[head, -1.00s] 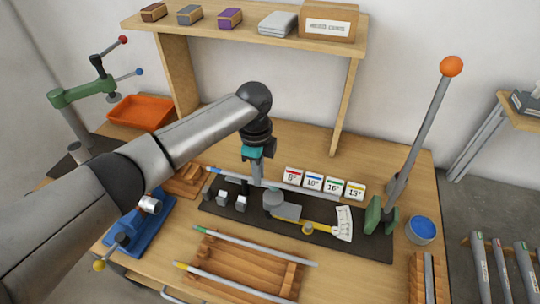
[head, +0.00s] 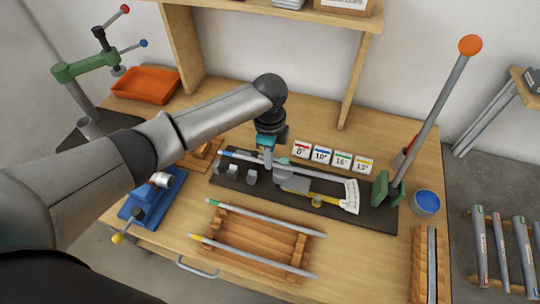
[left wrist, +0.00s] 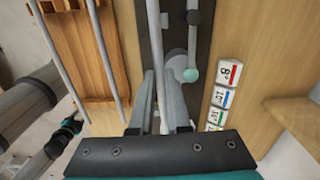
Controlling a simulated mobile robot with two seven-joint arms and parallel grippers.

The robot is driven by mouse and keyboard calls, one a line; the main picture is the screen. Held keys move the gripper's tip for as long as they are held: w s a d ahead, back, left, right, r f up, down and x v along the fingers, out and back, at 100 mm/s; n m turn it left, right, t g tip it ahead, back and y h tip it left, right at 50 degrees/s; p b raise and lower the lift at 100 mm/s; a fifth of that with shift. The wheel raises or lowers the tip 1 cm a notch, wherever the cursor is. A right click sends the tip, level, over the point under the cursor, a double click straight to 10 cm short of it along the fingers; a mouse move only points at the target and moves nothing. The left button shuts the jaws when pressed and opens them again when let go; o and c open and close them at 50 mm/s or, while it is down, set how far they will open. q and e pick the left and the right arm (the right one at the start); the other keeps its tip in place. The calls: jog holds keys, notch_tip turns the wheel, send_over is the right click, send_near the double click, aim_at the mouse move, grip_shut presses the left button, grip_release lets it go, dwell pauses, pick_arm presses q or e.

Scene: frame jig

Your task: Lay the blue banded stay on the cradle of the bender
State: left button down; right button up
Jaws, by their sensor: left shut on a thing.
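My left gripper (head: 267,160) is shut on the blue banded stay (head: 312,174), a thin grey rod with a blue band near its left end. The stay runs left to right above the rear part of the bender's dark base plate (head: 335,213). Grey blocks (head: 252,177) stand on the plate in front of the stay's left half. In the left wrist view the stay (left wrist: 155,45) passes between the two fingers (left wrist: 160,105). Whether the stay touches the bender is unclear.
A wooden rack (head: 250,238) with green and yellow banded stays stands in front of the bender. Number cards (head: 321,156) stand behind it. A blue vise (head: 150,200) is at left, a tall orange-knobbed lever (head: 435,115) at right, and a blue-topped can (head: 426,202) beyond.

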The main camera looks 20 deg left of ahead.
pick_arm(q)
notch_tip(320, 180, down, 5)
jog(key=b, duration=0.5)
jog(key=shift+f+b, duration=0.85)
jog(key=shift+f, duration=0.6)
jog(key=c, duration=0.8)
grip_release()
jog(key=shift+r, duration=0.1)
jog(key=shift+w+r, duration=0.1)
jog(key=shift+r, duration=0.05)
jog(key=shift+w+r, duration=0.1)
jog(key=shift+r, duration=0.25)
jog(key=r, duration=0.4)
jog(key=r+p, duration=0.1)
jog(key=r, duration=0.9)
jog(key=shift+s, duration=0.35)
